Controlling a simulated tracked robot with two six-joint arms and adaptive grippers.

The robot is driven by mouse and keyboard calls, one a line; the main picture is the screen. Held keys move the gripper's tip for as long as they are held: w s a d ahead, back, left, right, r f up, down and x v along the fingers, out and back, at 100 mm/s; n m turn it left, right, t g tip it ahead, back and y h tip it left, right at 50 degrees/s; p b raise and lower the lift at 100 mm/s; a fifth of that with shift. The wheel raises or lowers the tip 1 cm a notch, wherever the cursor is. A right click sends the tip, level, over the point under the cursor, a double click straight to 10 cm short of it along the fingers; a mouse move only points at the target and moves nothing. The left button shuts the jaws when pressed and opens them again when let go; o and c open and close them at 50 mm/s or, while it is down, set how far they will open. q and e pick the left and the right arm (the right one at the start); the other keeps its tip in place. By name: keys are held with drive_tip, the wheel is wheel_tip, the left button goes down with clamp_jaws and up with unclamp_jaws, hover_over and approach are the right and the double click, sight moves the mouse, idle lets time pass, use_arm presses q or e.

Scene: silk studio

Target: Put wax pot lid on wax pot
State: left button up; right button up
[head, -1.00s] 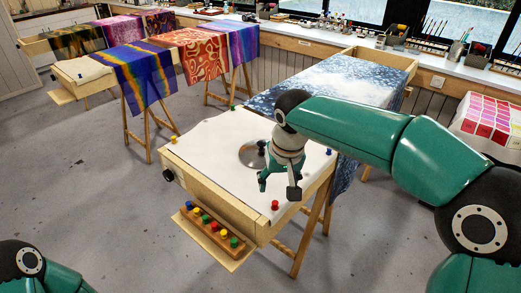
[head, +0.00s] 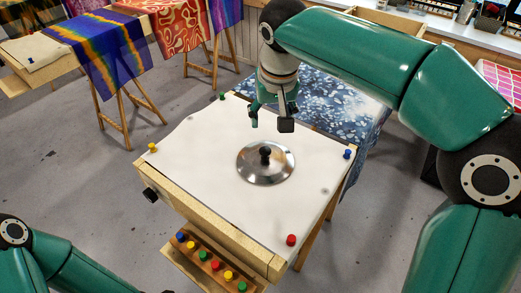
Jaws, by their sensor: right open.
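The wax pot lid (head: 250,172) is a round, shiny metal lid with a black knob on top. It lies on the white cloth of the near frame table. No wax pot shows in this view. My right gripper (head: 268,124) is open and empty, above the cloth and just behind the lid, apart from it. Part of my left arm shows at the lower left; its gripper is out of view.
White cloth (head: 205,165) covers the near frame, with coloured pins at its edges, including a red pin (head: 291,240). A wooden rack (head: 215,265) of coloured pegs hangs in front. A blue patterned cloth (head: 345,105) lies behind. Dyed silks (head: 110,50) hang at the upper left.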

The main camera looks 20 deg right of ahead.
approach(265, 149)
drive_tip(key=x, duration=0.5)
drive_tip(key=shift+s+d+f, duration=0.1)
drive_tip(key=shift+d, duration=0.05)
drive_tip(key=shift+p+x, duration=0.3)
drive_tip(key=shift+x, duration=2.3)
drive_tip(key=c, duration=1.1)
clamp_jaws()
